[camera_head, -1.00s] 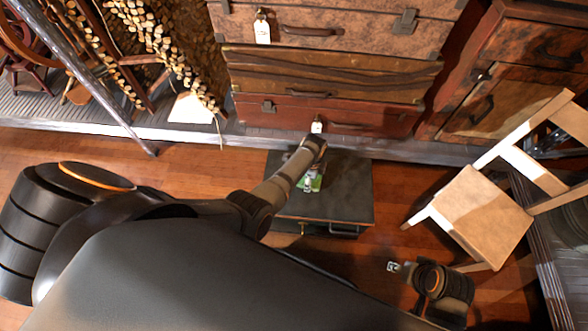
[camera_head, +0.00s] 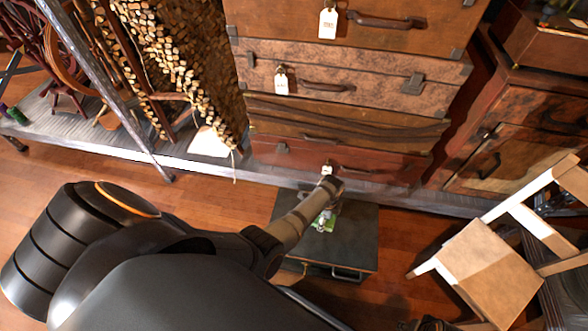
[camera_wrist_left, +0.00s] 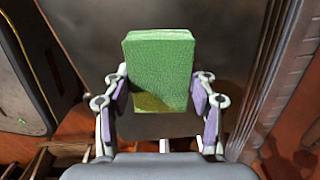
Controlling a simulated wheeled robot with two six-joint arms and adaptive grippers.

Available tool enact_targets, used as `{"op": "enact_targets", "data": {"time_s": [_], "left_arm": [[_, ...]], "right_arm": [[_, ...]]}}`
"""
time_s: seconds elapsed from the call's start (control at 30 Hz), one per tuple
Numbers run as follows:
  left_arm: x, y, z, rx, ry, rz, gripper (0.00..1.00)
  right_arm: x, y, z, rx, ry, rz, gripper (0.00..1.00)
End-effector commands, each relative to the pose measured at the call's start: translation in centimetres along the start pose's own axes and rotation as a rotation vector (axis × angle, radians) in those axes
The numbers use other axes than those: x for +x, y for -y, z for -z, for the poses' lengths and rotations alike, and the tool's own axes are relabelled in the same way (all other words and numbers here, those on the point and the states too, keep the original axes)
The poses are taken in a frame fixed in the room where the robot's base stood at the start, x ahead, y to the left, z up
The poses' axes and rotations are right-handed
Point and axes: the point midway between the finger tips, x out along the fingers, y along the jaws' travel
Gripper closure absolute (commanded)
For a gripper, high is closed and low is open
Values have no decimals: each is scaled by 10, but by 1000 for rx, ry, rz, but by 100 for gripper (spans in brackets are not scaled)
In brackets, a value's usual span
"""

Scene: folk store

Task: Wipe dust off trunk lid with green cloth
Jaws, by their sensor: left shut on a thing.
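The trunk lid (camera_head: 356,240) is a dark, flat, grey-green top low on the floor in front of the stacked cases. My left gripper (camera_head: 325,221) is over the middle of it, shut on the green cloth (camera_head: 330,216). In the left wrist view the cloth (camera_wrist_left: 160,60) is a thick folded block between both fingers (camera_wrist_left: 160,98), over a dark flat surface. I cannot tell whether it touches the lid. My arm hides part of the lid's left side. My right gripper (camera_head: 403,324) barely shows at the bottom edge; its fingers are unclear.
Stacked cases with white tags (camera_head: 281,80) stand right behind the trunk on a low grey ledge (camera_head: 465,204). A wooden chair (camera_head: 490,268) is to the right, a wooden cabinet (camera_head: 510,165) behind it. Bare floor (camera_head: 405,222) lies between trunk and chair.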

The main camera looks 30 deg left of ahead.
Motion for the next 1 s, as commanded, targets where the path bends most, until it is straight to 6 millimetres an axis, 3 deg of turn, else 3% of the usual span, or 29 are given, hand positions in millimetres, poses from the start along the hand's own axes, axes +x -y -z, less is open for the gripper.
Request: {"op": "enact_targets", "data": {"time_s": [1.0], "left_arm": [[-29,-1,0,-10,0,1,82]], "right_arm": [[79,-20,-38,5,-12,-39,60]]}}
